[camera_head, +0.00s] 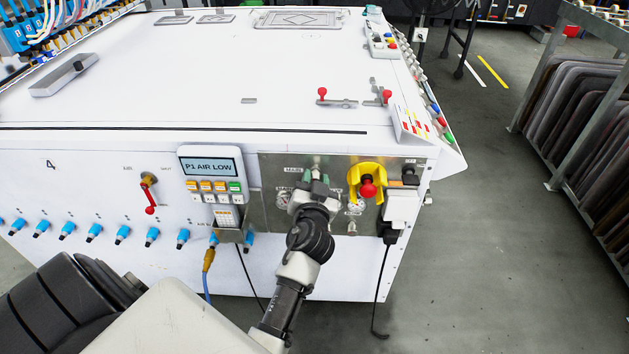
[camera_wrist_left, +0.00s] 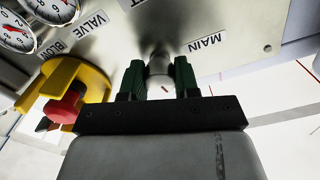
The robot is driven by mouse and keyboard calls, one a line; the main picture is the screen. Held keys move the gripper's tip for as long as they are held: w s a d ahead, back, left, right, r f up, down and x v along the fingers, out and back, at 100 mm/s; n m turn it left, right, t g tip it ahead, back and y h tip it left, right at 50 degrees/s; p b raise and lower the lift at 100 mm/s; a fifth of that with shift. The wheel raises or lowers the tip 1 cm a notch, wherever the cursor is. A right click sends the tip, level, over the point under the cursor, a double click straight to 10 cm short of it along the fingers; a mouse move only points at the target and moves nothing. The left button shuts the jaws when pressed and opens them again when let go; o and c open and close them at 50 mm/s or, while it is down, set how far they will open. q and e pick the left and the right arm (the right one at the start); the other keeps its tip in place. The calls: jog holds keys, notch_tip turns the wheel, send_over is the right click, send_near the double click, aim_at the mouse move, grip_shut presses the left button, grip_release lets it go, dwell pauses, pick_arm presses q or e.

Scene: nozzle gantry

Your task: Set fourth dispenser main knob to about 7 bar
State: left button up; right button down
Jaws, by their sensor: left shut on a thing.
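The main knob (camera_wrist_left: 160,66) is a pale, roundish knob on the metal panel (camera_head: 272,170), beside a label reading MAIN (camera_wrist_left: 207,43). My left gripper (camera_wrist_left: 158,80) is shut on it, with one green finger on each side. In the head view my left gripper (camera_head: 316,180) covers most of the knob. A pressure gauge (camera_wrist_left: 57,8) and a second gauge (camera_wrist_left: 17,35) show partly at the top left of the wrist view; I cannot tell which serves this knob. A number 4 (camera_head: 51,164) marks the white cabinet. My right gripper is not in view.
A red emergency button on a yellow mount (camera_head: 367,172) sits close to the right of my left gripper. A display unit reading P1 AIR LOW (camera_head: 211,165) is to its left. A red-handled lever (camera_head: 149,195) and blue fittings (camera_head: 152,237) line the cabinet front. A black cable (camera_head: 383,290) hangs at right.

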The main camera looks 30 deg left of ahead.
pick_arm(q)
jog(key=shift+m, duration=0.9)
jog(key=m, duration=0.3)
jog(key=shift+m+p, duration=0.3)
jog(key=shift+m, duration=0.1)
jog(key=shift+r+m, duration=0.1)
jog(key=shift+m, duration=0.8)
jog(key=shift+m+p, duration=0.7)
jog(key=shift+m, duration=1.6)
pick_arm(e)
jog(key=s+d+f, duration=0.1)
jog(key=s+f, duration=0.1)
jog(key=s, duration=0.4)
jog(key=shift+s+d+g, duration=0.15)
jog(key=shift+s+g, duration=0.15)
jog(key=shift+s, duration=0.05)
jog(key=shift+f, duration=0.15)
pick_arm(q)
jog(key=o, duration=0.9)
jog(key=shift+s+f, duration=0.1)
jog(key=shift+f, duration=0.1)
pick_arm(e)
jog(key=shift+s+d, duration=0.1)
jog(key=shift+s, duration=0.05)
